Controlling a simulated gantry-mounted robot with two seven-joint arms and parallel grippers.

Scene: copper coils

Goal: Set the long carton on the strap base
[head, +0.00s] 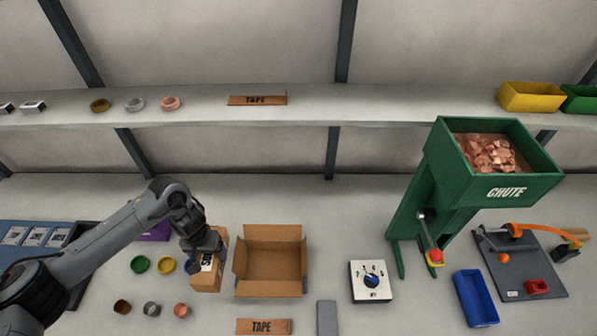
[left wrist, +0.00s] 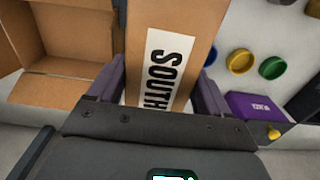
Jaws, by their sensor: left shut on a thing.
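The long carton (head: 207,283) is brown with a white label; in the left wrist view (left wrist: 180,20) the label reads SOUTH. My left gripper (head: 207,252) is shut on it, with a finger on each side in the left wrist view (left wrist: 163,92). The carton is just left of the open box; I cannot tell if it touches the table. The strap base (head: 517,272), a dark grey plate with an orange curved arm (head: 545,230), lies at the far right. My right gripper is not in view.
An open brown box (head: 270,285) stands right beside the carton. A dial box (head: 371,281), the green chute (head: 432,190) with its red-knobbed lever (head: 435,254), and a blue tray (head: 475,298) lie between the carton and strap base.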

